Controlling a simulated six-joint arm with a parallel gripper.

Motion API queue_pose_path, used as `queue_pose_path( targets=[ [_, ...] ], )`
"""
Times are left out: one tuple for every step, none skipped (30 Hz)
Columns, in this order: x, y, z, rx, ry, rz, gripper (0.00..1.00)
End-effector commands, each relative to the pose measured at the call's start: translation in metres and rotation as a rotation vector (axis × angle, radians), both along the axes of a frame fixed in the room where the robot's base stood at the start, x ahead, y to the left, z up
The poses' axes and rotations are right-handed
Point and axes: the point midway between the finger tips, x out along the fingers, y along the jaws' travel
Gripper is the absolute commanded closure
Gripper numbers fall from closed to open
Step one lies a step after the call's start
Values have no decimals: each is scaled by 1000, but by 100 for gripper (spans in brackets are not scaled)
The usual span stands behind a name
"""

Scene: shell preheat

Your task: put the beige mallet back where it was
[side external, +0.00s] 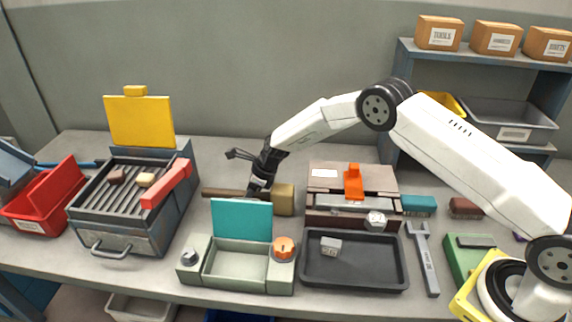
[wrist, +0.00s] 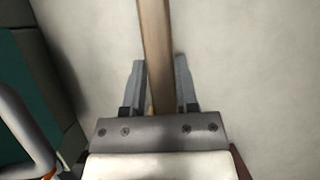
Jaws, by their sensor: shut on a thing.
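The beige mallet has a block head (side external: 284,199) and a long brown handle (side external: 220,193). It lies level behind the teal-lidded box, its head to the right and its handle pointing left. My gripper (side external: 257,188) is shut on the handle, close to the head. In the wrist view the handle (wrist: 154,50) runs between my two fingers (wrist: 160,80); the head is not seen there. The upright teal lid partly covers the view below the handle, so I cannot tell whether the mallet touches the table.
The teal lid (side external: 242,220) stands open just in front of the mallet. A grill (side external: 140,240) with a raised yellow lid is at left, beside a red bin (side external: 45,205). A brown press-like case (side external: 325,180) stands right of the head. A black tray (side external: 355,275) lies in front.

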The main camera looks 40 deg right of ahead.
Motion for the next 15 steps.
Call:
queue_pose_path(
  targets=[
    [1, 0, 0, 0, -3, 0, 100],
    [1, 0, 0, 0, -3, 0, 100],
    [1, 0, 0, 0, -3, 0, 100],
    [1, 0, -1, 0, -3, 0, 100],
    [1, 0, -1, 0, -3, 0, 100],
    [1, 0, -2, 0, -3, -1, 100],
    [1, 0, -2, 1, -2, 0, 100],
    [1, 0, -3, 1, -2, 0, 100],
    [1, 0, -3, 1, -2, 0, 100],
    [1, 0, -4, 1, -2, 0, 100],
    [1, 0, -3, 0, -3, -1, 53],
    [1, 0, -3, 0, -3, -1, 40],
    [1, 0, -3, 1, -2, 0, 31],
    [1, 0, -4, 1, -2, 0, 21],
    [1, 0, -4, 1, -2, 0, 21]
  ],
)
